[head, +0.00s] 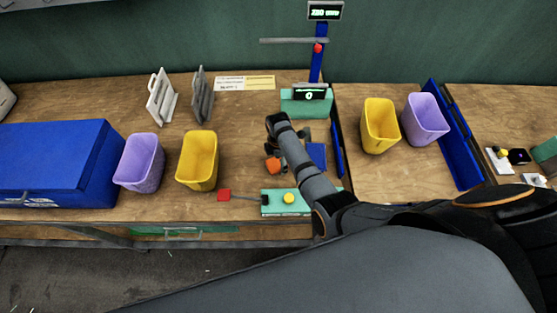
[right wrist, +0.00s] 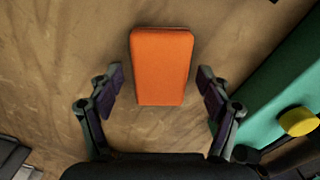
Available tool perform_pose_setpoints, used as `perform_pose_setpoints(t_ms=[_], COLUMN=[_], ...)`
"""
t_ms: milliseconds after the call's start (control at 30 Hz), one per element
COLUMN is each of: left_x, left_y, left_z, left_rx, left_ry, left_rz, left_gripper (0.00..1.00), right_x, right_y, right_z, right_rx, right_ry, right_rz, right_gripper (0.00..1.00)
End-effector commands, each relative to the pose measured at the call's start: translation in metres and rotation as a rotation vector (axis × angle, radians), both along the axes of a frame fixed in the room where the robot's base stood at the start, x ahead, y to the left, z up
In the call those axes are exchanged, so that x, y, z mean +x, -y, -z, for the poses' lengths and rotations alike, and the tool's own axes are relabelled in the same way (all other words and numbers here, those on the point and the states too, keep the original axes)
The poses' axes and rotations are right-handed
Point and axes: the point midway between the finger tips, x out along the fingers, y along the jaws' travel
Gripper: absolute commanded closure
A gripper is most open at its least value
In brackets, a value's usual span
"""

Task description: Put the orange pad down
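The orange pad (head: 272,165) shows in the head view on the wooden bench, partly hidden by my right arm. In the right wrist view the orange pad (right wrist: 161,65) appears to lie on the wood, between the two fingers of my right gripper (right wrist: 159,72). The fingers are spread, with a clear gap on each side of the pad, so nothing is gripped. In the head view my right gripper (head: 277,152) is low over the bench beside the pad, mostly hidden by its own wrist. My left gripper is not in view.
A teal press base (head: 275,205) with a yellow button (head: 289,198) and a red-ended lever (head: 224,195) is close by. A blue plate (head: 316,155) lies right of the gripper. Yellow (head: 197,160) and purple (head: 139,163) bins stand left; the wood between bins and gripper is clear.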

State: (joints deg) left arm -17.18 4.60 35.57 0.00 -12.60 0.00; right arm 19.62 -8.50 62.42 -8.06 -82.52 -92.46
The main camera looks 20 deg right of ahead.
Motion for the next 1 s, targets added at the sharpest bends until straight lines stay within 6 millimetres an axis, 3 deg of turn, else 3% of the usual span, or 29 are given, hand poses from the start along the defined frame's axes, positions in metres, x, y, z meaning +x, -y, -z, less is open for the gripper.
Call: perform_pose_setpoints(t_ms=[267, 600, 667, 800, 1000], left_x=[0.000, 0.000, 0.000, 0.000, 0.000], left_y=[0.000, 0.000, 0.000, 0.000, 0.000], left_z=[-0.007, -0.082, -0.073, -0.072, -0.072], left_rx=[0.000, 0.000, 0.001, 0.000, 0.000], left_ry=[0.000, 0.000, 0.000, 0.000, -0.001], left_rz=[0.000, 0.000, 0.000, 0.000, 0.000], left_gripper=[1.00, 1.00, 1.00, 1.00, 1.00], right_x=[0.000, 0.000, 0.001, 0.001, 0.001], right_y=[0.000, 0.000, 0.000, 0.000, 0.000], right_z=[-0.009, -0.078, -0.083, -0.107, -0.122], right_rx=[0.000, 0.000, 0.000, -0.001, 0.000], right_ry=[-0.001, -0.001, 0.003, 0.002, 0.000], right_rz=[0.000, 0.000, 0.000, 0.001, 0.000], right_gripper=[0.22, 0.22, 0.22, 0.22, 0.22])
